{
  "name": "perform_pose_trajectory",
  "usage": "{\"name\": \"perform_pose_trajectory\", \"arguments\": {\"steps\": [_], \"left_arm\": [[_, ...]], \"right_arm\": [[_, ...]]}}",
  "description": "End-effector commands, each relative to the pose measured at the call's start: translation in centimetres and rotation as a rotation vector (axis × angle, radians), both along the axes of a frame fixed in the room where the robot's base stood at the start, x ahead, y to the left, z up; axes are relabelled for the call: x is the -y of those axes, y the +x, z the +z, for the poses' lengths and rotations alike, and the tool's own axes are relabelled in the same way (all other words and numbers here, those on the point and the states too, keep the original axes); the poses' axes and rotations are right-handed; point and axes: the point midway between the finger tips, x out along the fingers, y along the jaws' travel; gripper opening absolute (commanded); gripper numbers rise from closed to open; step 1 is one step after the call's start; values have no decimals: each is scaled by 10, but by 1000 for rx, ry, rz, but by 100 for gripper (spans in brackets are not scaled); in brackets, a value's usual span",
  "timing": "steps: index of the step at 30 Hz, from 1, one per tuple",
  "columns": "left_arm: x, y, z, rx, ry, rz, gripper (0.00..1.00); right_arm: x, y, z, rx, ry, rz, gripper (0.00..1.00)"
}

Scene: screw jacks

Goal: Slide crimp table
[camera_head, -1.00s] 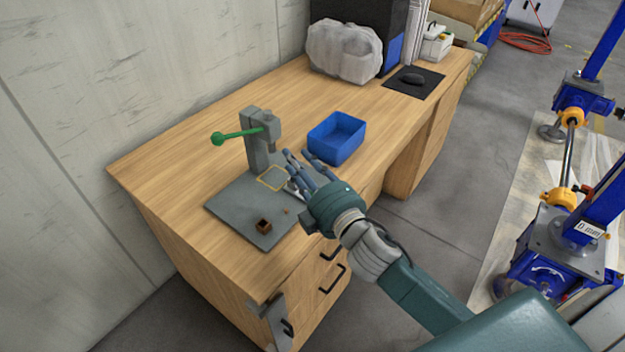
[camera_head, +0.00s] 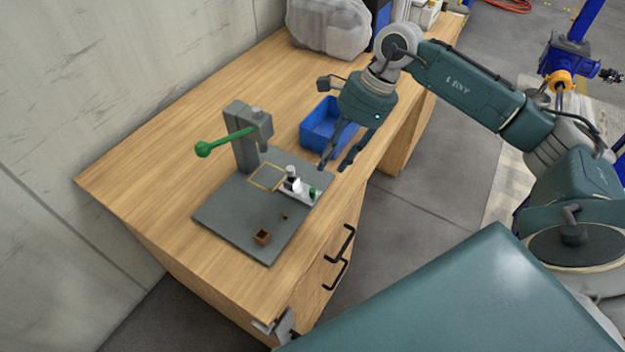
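A grey crimp press with a green lever (camera_head: 228,140) stands at the back of a grey base plate (camera_head: 232,215) on the wooden desk. A yellow square outline (camera_head: 268,177) is marked on the plate in front of the press. A small silver table (camera_head: 299,191), which I take for the crimp table, lies at the outline's right edge. It carries a dark-topped upright part and a small green piece. My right gripper (camera_head: 337,164) is open and empty, its fingers pointing down, up and right of the silver table and apart from it. My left gripper is out of view.
A blue bin (camera_head: 319,127) stands behind my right gripper, partly hidden by it. A small brown box (camera_head: 262,237) and a tiny brown piece (camera_head: 285,216) are on the plate's front. A grey bag (camera_head: 328,25) lies at the back. The desk's left side is clear.

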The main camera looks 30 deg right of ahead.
Motion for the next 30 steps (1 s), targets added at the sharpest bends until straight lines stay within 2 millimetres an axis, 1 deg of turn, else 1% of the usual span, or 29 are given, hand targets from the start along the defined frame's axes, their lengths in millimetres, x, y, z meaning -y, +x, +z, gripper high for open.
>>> {"name": "perform_pose_trajectory", "arguments": {"steps": [3, 6, 12, 15, 21, 28, 29, 30], "left_arm": [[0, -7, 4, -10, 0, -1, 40], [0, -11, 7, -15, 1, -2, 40], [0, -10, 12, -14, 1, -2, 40], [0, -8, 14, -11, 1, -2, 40], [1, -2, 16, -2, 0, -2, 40], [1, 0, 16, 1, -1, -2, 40], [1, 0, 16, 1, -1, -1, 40], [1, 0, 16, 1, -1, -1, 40]], "right_arm": [[-9, 0, -18, -7, 4, 3, 32], [-18, 2, -36, -5, 7, 2, 32], [-31, 6, -69, -3, 7, 1, 32], [-35, 7, -81, -4, 7, 0, 32], [-39, 9, -91, -2, 7, 0, 32], [-39, 9, -92, -2, 7, 0, 32], [-39, 9, -92, -2, 7, 0, 28], [-39, 9, -92, -2, 7, 0, 20]]}}
